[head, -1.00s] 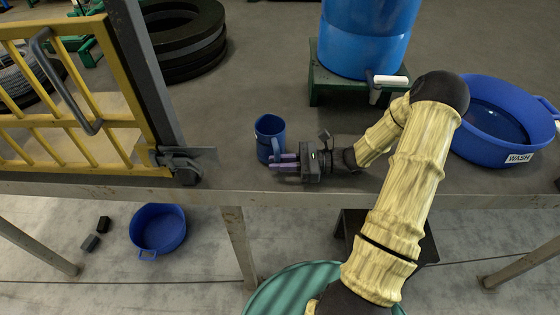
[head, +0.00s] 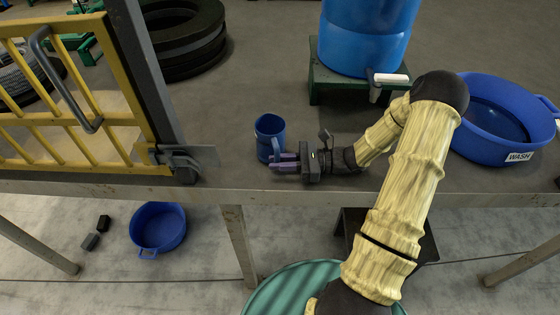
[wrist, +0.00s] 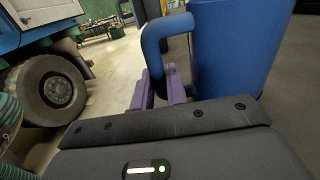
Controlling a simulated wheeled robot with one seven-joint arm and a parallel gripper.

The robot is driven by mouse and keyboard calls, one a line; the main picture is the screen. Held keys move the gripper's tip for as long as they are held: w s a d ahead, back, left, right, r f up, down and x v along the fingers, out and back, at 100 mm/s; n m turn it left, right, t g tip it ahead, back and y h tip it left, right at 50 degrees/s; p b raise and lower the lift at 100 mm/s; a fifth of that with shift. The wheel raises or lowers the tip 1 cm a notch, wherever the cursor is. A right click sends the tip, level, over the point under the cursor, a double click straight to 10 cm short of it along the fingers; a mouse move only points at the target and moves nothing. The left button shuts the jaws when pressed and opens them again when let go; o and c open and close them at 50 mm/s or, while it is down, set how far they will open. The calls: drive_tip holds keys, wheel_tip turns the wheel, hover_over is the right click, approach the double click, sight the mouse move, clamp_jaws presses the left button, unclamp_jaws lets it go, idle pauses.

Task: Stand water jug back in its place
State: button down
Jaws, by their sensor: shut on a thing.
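The blue water jug (head: 268,130) stands upright at the front edge of the grey bench, left of my gripper. My gripper (head: 278,163) reaches it from the right, and its purple fingers are shut on the jug's handle. In the wrist view the jug (wrist: 235,50) fills the upper right, with its looped handle between the fingers of my gripper (wrist: 160,85). I cannot tell whether the jug's base touches the bench.
A blue drum (head: 365,35) with a white-handled tap stands on a green stand (head: 325,85) behind. A blue tub labelled WASH (head: 478,148) is at the right. A yellow gate (head: 125,110) with a metal latch is at the left. A blue basin (head: 158,248) lies on the floor.

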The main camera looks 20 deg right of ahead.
drive_tip(key=shift+f, duration=0.35)
idle(0.4)
drive_tip(key=c, duration=1.3)
unclamp_jaws()
drive_tip(key=shift+d, duration=0.25)
drive_tip(key=shift+p+v, duration=0.6)
drive_tip(key=shift+v, duration=3.2)
